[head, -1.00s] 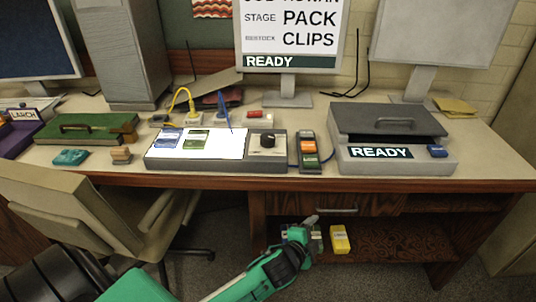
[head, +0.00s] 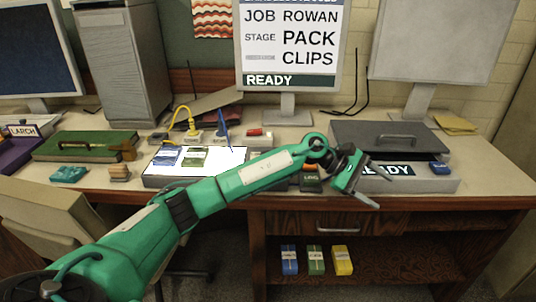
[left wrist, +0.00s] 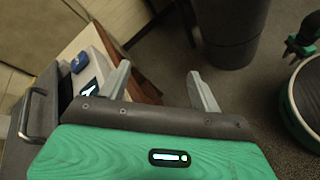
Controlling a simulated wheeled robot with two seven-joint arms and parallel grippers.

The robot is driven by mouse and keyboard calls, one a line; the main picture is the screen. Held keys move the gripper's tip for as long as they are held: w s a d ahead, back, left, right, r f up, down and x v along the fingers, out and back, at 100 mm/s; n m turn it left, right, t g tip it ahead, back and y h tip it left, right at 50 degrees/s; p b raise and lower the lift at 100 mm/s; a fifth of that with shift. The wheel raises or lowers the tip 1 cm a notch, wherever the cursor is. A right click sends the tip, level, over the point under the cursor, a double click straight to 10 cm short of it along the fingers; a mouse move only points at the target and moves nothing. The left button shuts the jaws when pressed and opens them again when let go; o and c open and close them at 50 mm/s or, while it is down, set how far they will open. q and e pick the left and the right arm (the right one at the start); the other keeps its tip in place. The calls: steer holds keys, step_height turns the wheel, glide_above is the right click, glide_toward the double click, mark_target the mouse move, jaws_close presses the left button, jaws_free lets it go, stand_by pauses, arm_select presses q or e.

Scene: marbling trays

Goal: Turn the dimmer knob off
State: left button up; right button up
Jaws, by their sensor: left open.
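The dimmer knob does not show in the head view. My left arm crosses in front of the right part of the light box (head: 150,181), where the knob sits. The lit white panel of the box still shows on the left. My left gripper (head: 384,192) is open and empty. It is right of the light box, in front of the grey lidded case (head: 450,186) near the table's front edge. In the left wrist view the open fingers (left wrist: 160,72) have nothing between them. The case's side and label (left wrist: 89,88) appear to their left.
A control strip (head: 310,181) is partly hidden behind my arm. A blue block (head: 440,168) sits on the case. A green case (head: 85,146) and small blocks lie at the left. Blue, green and yellow packs (head: 342,260) stand on the shelf below. A chair (head: 45,215) stands front left.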

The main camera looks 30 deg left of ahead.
arm_select(q)
steer(key=a+r+m+g+y, duration=0.15)
steer(key=a+r+y, duration=0.25)
steer(key=a, duration=0.7)
steer(key=a+r+m+y, duration=0.3)
steer(key=a+r+y, duration=0.15)
steer(key=a, duration=0.65)
steer(key=a+r+m+g+y, duration=0.15)
steer(key=a+r+y, duration=0.3)
steer(key=a, duration=0.65)
steer(key=shift+m+t, duration=0.3)
steer(key=shift+m, duration=0.1)
step_height(320, 180, down, 14)
steer(key=shift+f+b, duration=0.2)
steer(key=shift+b, duration=0.1)
steer(key=c, duration=1)
